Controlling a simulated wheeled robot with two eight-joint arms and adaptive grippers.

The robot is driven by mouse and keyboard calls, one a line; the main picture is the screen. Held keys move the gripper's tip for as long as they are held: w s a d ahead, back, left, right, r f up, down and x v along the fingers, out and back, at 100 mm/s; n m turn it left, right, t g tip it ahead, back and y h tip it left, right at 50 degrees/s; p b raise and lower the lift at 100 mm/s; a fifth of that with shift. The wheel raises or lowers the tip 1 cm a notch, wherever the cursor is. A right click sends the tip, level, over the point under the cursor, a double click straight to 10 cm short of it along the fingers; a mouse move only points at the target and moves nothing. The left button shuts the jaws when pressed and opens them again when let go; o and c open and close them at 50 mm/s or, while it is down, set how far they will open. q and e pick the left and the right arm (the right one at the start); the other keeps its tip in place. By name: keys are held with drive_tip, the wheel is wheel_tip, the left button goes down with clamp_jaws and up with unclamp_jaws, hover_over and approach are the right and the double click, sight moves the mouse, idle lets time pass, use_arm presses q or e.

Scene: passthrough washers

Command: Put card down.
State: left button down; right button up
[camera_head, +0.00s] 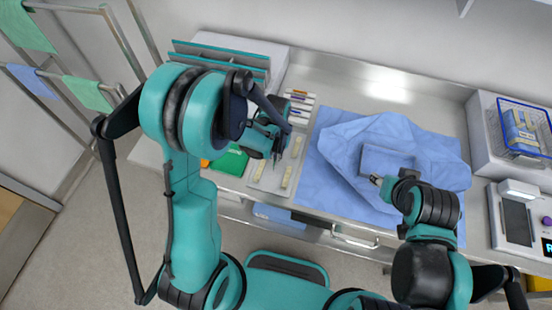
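My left gripper (277,152) reaches down over a light grey tray (272,186), its dark fingers pointing towards the tray. I cannot tell whether it is open or shut, and no card shows clearly between its fingers. Several pale strips, one of them a beige strip (288,177), lie in the tray; I cannot tell whether any is the card. My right gripper (377,180) is at the lower edge of a folded blue pack (388,160) on a blue cloth (330,150). Its fingers are too small to read.
Several white marker-like items (300,98) lie behind the tray. A green item (232,161) is partly hidden by my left arm. A blue wire basket (520,130) and a device with a screen (518,215) stand at right. Bare metal counter (380,85) shows behind the cloth.

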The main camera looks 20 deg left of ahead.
use_arm(q)
drive_tip(key=shift+f, duration=0.7)
drive_tip(key=c, duration=1.7)
unclamp_jaws()
drive_tip(key=shift+f, duration=0.1)
